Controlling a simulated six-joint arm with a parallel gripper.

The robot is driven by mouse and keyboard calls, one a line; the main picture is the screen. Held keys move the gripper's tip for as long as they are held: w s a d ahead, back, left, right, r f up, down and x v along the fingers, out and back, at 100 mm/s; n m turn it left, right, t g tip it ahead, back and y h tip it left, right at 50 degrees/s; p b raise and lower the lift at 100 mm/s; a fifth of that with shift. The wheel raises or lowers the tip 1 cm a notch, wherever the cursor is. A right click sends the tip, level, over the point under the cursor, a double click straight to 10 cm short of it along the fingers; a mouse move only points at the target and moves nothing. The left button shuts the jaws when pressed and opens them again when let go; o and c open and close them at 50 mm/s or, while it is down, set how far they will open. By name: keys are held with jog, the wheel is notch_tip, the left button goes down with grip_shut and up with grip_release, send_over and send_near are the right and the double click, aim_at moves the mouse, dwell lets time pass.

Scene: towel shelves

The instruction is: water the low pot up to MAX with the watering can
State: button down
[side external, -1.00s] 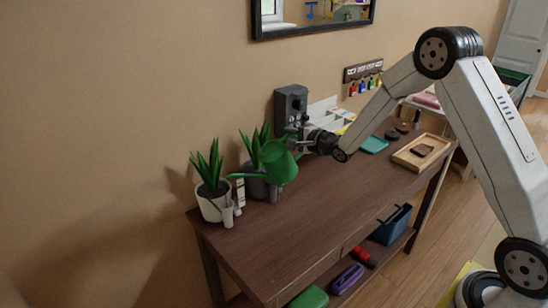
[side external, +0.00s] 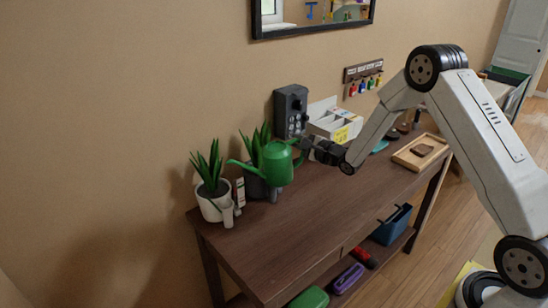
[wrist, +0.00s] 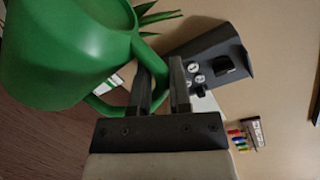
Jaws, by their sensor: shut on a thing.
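The green watering can (side external: 277,165) hangs above the table, close to upright, with its spout pointing left and slightly up. My gripper (side external: 304,147) is shut on its handle from the right; in the wrist view the handle (wrist: 150,62) passes between the fingers. A white pot (side external: 212,209) with a spiky plant stands at the table's left end. A dark grey pot (side external: 254,187) with a similar plant stands behind the can and is partly hidden. Upright gauge-like pieces (side external: 240,193) stand by the pots; no MAX mark is readable. No water shows at the spout.
A dark grey machine (side external: 291,110) stands at the wall behind the can, beside a white divided box (side external: 335,122). A wooden tray (side external: 420,152) lies at the table's right. The front middle of the table (side external: 310,225) is clear.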

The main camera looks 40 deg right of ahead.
jog(key=shift+d+f+m, duration=0.15)
jog(key=shift+m, duration=0.35)
dwell(0.8)
jog(key=shift+m+t+h, duration=0.4)
jog(key=shift+m, duration=0.1)
jog(key=s+a, duration=0.1)
jog(key=a, duration=0.1)
jog(key=s+a, duration=0.2)
jog(key=a, duration=0.1)
jog(key=s+a, duration=0.2)
jog(key=shift+s+a, duration=0.25)
jog(key=shift+a, duration=0.05)
jog(key=h, duration=0.2)
send_near(285, 155)
jog(key=w+a, duration=0.1)
jog(key=a, duration=0.2)
jog(key=shift+a+m, duration=0.15)
jog(key=shift+m, duration=0.15)
jog(key=shift+w, duration=0.1)
